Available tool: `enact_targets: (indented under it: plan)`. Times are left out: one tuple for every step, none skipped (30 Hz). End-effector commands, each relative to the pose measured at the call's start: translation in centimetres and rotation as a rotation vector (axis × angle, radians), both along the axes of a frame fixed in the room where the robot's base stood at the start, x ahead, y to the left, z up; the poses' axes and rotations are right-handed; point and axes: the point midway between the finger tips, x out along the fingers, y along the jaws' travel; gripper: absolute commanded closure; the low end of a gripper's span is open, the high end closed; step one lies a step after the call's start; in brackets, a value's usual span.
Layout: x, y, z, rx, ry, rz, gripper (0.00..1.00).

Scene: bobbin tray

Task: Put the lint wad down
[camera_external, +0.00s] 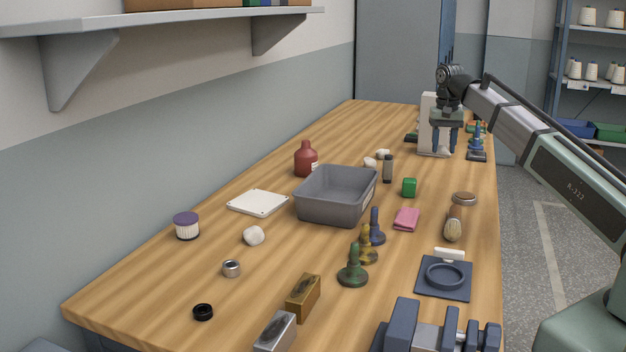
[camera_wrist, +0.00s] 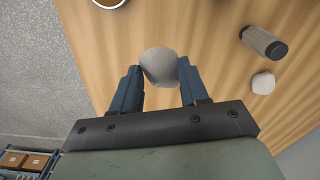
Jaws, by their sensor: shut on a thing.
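My gripper (camera_external: 445,148) is over the far right part of the wooden table, with its fingers pointing down. In the wrist view my gripper (camera_wrist: 159,78) is shut on a pale grey, rounded lint wad (camera_wrist: 160,62), which sits between the fingertips.
A white upright panel (camera_external: 428,105) is close behind my gripper.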

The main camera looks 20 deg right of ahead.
Motion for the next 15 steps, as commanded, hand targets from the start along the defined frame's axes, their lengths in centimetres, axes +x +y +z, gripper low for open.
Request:
enact_targets:
  plan:
    - [0.0, 0.0, 0.1, 0.000, 0.000, 0.000, 0.84]
    - [0.0, 0.1, 0.1, 0.000, 0.000, 0.001, 0.84]
    - [0.0, 0.3, 0.1, 0.000, 0.000, 0.004, 0.84]
    - [0.0, 0.5, 0.1, 0.000, 0.000, 0.007, 0.84]
    - [0.0, 0.8, 0.1, 0.000, 0.000, 0.012, 0.84]
    - [0.0, 1.3, 0.1, 0.000, 0.000, 0.020, 0.84]
    - [0.0, 1.8, 0.1, 0.000, 0.000, 0.027, 0.84]
    - [0.0, 2.4, 0.1, 0.000, 0.000, 0.036, 0.84]
    - [-0.1, 3.4, 0.1, 0.000, 0.000, 0.050, 0.84]
    - [-0.1, 4.1, 0.0, 0.000, 0.000, 0.062, 0.84]
    - [-0.2, 5.0, 0.0, 0.000, 0.000, 0.074, 0.84]
    - [-0.3, 6.3, -0.1, 0.000, 0.000, 0.093, 0.84]
    - [-0.4, 7.2, -0.2, 0.000, 0.000, 0.107, 0.84]
    - [-0.4, 8.2, -0.3, 0.000, 0.000, 0.122, 0.84]
    - [-0.5, 9.5, -0.4, 0.000, 0.000, 0.141, 0.84]
